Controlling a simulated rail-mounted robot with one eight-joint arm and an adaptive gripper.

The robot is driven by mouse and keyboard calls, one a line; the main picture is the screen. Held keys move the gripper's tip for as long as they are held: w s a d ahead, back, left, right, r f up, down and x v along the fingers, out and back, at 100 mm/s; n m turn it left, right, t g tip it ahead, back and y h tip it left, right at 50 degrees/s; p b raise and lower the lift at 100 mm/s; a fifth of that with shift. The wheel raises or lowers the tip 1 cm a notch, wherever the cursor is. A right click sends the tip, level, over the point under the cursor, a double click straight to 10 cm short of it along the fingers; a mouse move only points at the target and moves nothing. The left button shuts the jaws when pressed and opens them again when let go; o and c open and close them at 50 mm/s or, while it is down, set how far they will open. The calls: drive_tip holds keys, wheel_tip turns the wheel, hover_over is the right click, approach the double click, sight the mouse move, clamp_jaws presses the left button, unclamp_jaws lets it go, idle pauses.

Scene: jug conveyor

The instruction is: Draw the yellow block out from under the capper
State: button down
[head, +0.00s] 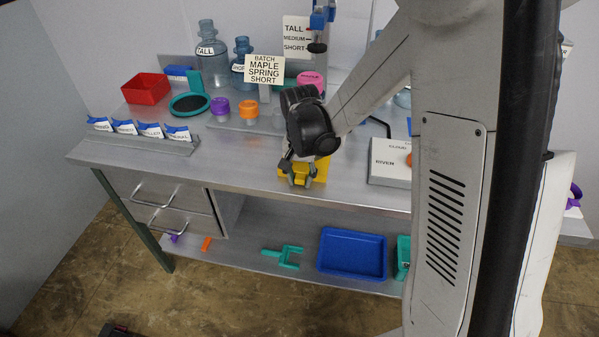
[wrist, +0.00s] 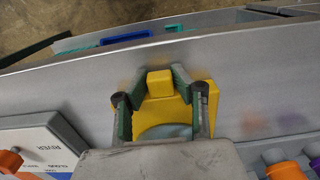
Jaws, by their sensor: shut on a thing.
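The yellow block (head: 317,171) lies on the bench near its front edge, in the head view under my gripper. In the wrist view the yellow block (wrist: 204,97) shows a small raised knob and a wider body with a curved recess. My gripper (wrist: 160,84) is shut on the knob, with one finger on each side. In the head view my gripper (head: 301,176) points down at the block and covers part of it. The capper (head: 318,30) appears to be the blue-topped post with the height sign at the back, and the block is well in front of it.
A sign reading RIVER (wrist: 35,145) stands left of the gripper in the wrist view. Orange (head: 248,108) and purple (head: 220,105) caps stand behind the block. A red bin (head: 146,88) is at the back left. A blue tray (head: 352,252) sits on the lower shelf.

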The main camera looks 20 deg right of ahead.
drive_tip(key=shift+s+a, duration=0.35)
drive_tip(key=shift+s, duration=0.3)
drive_tip(key=shift+s+a, duration=0.3)
drive_tip(key=shift+s, duration=0.3)
drive_tip(key=c, duration=1.4)
unclamp_jaws()
drive_tip(key=shift+o, duration=0.2)
drive_tip(key=shift+r, duration=0.15)
wheel_tip(320, 180, up, 12)
